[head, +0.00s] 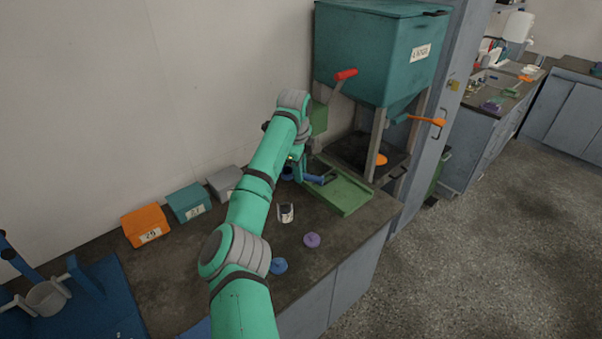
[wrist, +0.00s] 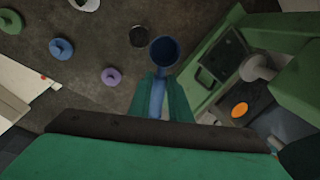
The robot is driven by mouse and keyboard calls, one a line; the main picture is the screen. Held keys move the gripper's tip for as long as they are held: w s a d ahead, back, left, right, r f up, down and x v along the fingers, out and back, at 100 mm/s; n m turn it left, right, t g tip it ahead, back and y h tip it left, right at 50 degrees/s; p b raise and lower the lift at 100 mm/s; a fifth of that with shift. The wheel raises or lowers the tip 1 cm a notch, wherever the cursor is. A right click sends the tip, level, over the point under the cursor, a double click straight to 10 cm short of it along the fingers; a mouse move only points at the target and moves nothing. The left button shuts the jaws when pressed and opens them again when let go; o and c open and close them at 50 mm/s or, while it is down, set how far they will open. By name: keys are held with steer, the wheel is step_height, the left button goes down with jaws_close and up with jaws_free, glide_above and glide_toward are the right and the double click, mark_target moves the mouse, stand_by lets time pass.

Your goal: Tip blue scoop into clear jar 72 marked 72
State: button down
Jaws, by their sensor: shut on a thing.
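My gripper (wrist: 158,88) is shut on the handle of the blue scoop (wrist: 164,50), whose round bowl sticks out beyond the fingertips. I cannot tell what the scoop's bowl holds. A small clear jar (head: 286,213) with a pale label stands upright on the bench, nearer the camera than the scoop. In the wrist view the jar (wrist: 138,36) is a dark round opening close to the left of the bowl, apart from it. Its number is not readable.
A green tray (head: 349,197) lies at the right below the teal hopper (head: 378,50). A purple lid (head: 311,240) and a blue lid (head: 278,266) lie near the bench's front edge. Orange (head: 146,226), teal (head: 188,202) and grey (head: 224,182) boxes line the wall.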

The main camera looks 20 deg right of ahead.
steer(key=shift+w+d+r+g+y, duration=0.15)
steer(key=shift+r+g+y, duration=0.15)
steer(key=shift+g+y, duration=0.45)
